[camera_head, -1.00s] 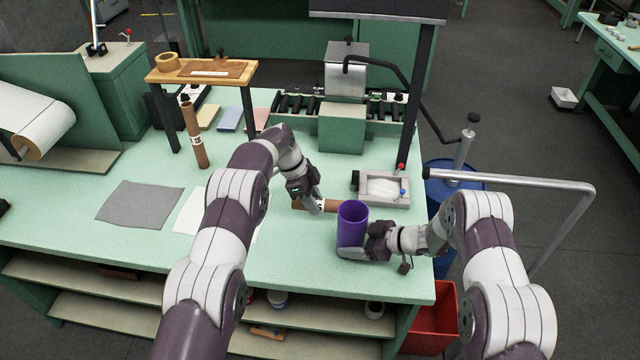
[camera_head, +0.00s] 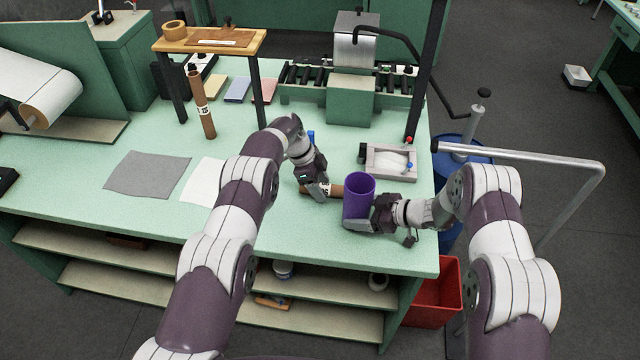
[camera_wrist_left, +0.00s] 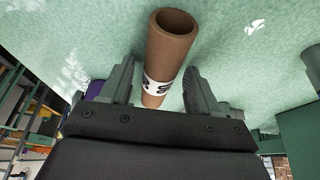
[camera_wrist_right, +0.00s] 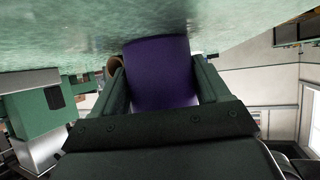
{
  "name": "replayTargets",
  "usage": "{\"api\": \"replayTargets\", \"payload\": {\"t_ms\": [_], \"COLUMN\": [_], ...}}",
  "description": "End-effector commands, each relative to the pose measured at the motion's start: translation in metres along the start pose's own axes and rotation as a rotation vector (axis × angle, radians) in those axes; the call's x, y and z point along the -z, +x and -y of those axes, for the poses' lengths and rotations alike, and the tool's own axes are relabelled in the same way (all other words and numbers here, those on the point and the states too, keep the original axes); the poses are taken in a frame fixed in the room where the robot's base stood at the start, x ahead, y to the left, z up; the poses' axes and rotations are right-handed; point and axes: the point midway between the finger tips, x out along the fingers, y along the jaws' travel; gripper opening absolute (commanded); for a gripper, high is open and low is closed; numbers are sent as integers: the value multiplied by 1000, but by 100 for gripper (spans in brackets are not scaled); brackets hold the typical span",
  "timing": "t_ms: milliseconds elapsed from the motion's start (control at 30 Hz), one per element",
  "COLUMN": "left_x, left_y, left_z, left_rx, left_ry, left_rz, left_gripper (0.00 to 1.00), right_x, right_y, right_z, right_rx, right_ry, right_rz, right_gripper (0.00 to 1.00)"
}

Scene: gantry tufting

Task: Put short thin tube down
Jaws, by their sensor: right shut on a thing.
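The short thin tube (camera_head: 337,190) is brown cardboard with a white printed band. My right gripper (camera_head: 362,222) is shut on the purple cup (camera_head: 359,198), which stands upright at the bench's front. In the right wrist view the cup (camera_wrist_right: 160,75) fills the jaws, and a brown tube end (camera_wrist_right: 113,66) shows behind it.
A taller brown tube (camera_head: 202,105) stands upright by the wooden shelf (camera_head: 250,42). A framed white tray (camera_head: 391,162) lies right of the cup. A grey sheet (camera_head: 147,174) and a white sheet (camera_head: 203,182) lie at left. A red bin (camera_head: 437,295) is below the bench.

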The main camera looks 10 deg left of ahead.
Motion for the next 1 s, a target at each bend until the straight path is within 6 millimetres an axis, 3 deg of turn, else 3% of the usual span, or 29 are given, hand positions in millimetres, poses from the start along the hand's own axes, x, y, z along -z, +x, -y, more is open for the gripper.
{"api": "replayTargets", "payload": {"t_ms": [133,500,600,633,767,1000], "left_x": [0,5,5,5,9,9], "left_y": [-3,-95,-110,-113,-114,-65], "left_z": [0,0,0,0,2,1], "left_rx": [2,2,2,0,-1,-4], "left_ry": [0,-1,0,0,0,0], "left_rz": [0,0,0,0,0,-1], "left_gripper": [61,61,61,67,67,67], "right_x": [0,0,0,0,0,0], "right_y": [0,0,0,0,0,0], "right_z": [0,0,0,0,0,0], "right_rx": [0,0,0,0,0,0], "right_ry": [0,0,0,0,0,0], "right_rz": [0,0,0,0,0,0], "right_gripper": [58,58,58,58,58,58]}}
